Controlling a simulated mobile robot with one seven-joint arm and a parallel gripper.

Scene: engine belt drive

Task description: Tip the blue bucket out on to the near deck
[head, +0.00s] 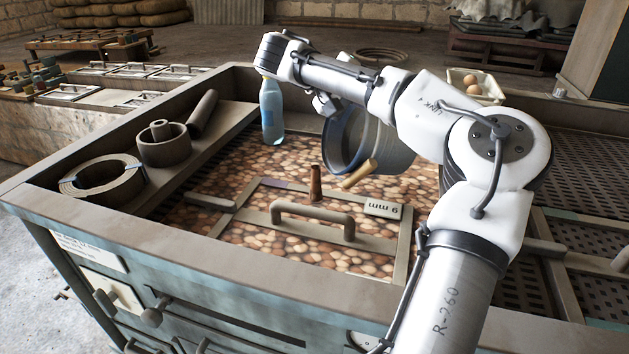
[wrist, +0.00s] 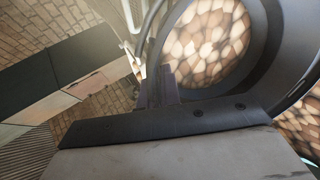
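The blue bucket (head: 395,150) is tipped well over above the pebbled deck (head: 235,165), its dark-rimmed mouth facing lower left. My gripper (head: 325,104) is at the upper rim and appears shut on it; the contact is partly hidden. In the wrist view the gripper (wrist: 155,85) meets the curved bucket wall (wrist: 270,60), with pebbled surface showing beyond. A tan cylinder (head: 359,173) slants at the mouth's lower edge; I cannot tell whether it touches the deck. A brown tapered piece (head: 315,184) stands upright on the deck. The bucket's inside is mostly hidden.
A blue bottle (head: 271,112) stands behind left. A side ledge holds a coil (head: 102,182), a cup-shaped part (head: 163,148) and a tube (head: 201,114). Perforated decking (head: 590,165) lies right.

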